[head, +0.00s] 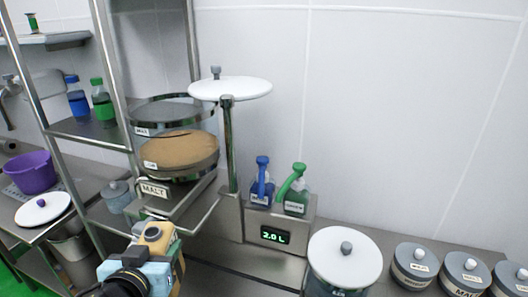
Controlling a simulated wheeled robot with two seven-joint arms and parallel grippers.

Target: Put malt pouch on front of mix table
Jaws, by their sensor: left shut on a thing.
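My left gripper (155,238) is at the bottom left, seen from above and behind. It is shut on a tan thing (179,268), which looks like the malt pouch. My gripper hides most of it, and no label on it can be read. It is in front of the steel shelf rack, near a holder with a MALT label (153,189). The mix table (260,261) appears to be the steel surface at bottom centre, under a unit reading 2.0 L. My right gripper is not in view.
A blue bottle (261,184) and a green bottle (297,190) stand on the display unit. A white-lidded vessel (345,258) and several grey lidded jars (414,264) line the right.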

